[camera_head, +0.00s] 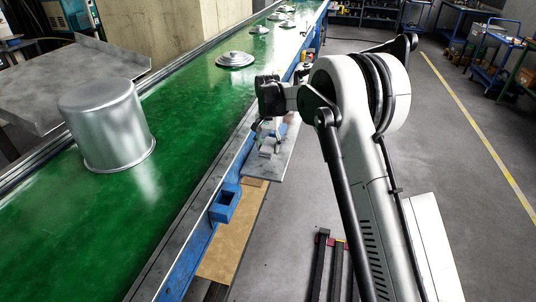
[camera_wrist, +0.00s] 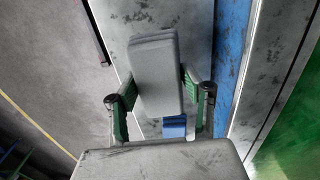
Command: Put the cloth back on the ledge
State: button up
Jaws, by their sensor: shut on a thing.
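The cloth (camera_wrist: 157,60) is a grey, folded, block-like piece in the wrist view. My gripper (camera_wrist: 157,84) is shut on it, with a green-padded finger on each side. In the head view my gripper (camera_head: 268,135) hangs over the ledge (camera_head: 270,172), a narrow grey metal plate along the near side of the conveyor. The ledge also shows behind the cloth in the wrist view (camera_wrist: 198,35). I cannot tell whether the cloth touches the ledge or is just above it. The cloth is small and partly hidden by my gripper in the head view.
A small blue item (camera_wrist: 174,126) shows beyond the cloth. The green conveyor (camera_head: 190,130) runs along the left, bearing a large metal pot (camera_head: 105,125) and several lids, one nearby (camera_head: 236,60). A blue bracket (camera_head: 225,203) sticks out from its side. Open floor (camera_head: 455,200) lies right.

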jog(key=shift+f, duration=1.95)
jog(key=shift+f, duration=0.15)
jog(key=o, duration=1.1)
jog(key=shift+o, duration=0.2)
